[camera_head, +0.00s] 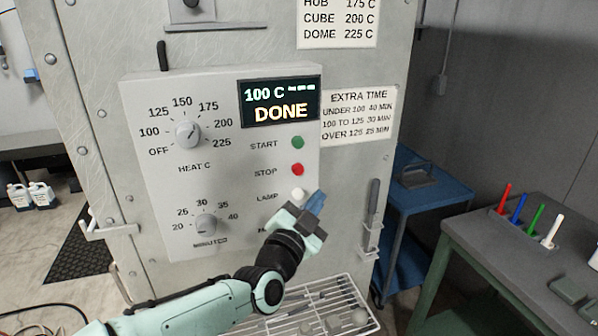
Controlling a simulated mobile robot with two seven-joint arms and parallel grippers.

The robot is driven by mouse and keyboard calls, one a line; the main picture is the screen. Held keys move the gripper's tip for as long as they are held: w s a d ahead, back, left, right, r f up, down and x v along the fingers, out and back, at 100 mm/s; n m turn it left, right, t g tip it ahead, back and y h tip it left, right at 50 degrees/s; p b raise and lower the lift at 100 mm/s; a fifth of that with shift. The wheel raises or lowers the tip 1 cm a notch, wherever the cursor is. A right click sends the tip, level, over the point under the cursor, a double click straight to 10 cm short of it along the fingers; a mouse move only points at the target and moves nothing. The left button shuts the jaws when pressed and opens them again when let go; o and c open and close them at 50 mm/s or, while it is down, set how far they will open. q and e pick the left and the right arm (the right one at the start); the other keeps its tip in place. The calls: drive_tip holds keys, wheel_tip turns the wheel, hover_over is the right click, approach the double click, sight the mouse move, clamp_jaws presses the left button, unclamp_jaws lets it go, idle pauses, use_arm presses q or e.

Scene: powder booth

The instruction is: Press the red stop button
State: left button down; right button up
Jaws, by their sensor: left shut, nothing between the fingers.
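The red stop button (297,170) sits on the grey control panel (165,220), beside the label STOP. The green start button (298,143) is above it and the white lamp button (298,195) below it. My left gripper (316,203) is shut and empty, in front of the panel's lower right edge. Its tips appear below and to the right of the red button, apart from it in the picture. The gripper hides the lowest control on the panel. The display (280,101) reads 100 C and DONE. My right gripper is not in view.
The heat dial (188,134) and minutes dial (206,224) are on the panel's left side. A wire rack (350,293) is below. A handle (373,205) sticks out at the right. A blue cart (440,190) and a table with coloured markers (480,235) stand further right.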

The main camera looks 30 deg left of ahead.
sight(298, 170)
use_arm(q)
drive_tip(key=shift+w+a+b, duration=0.15)
drive_tip(key=shift+w+a, duration=1.25)
drive_tip(key=shift+a, duration=0.3)
drive_tip(key=shift+w+a+b, duration=0.15)
drive_tip(key=shift+w+a, duration=1.25)
drive_tip(key=shift+a, duration=0.25)
drive_tip(key=shift+w, duration=0.1)
drive_tip(key=shift+w+a, duration=0.2)
drive_tip(key=shift+a, duration=0.1)
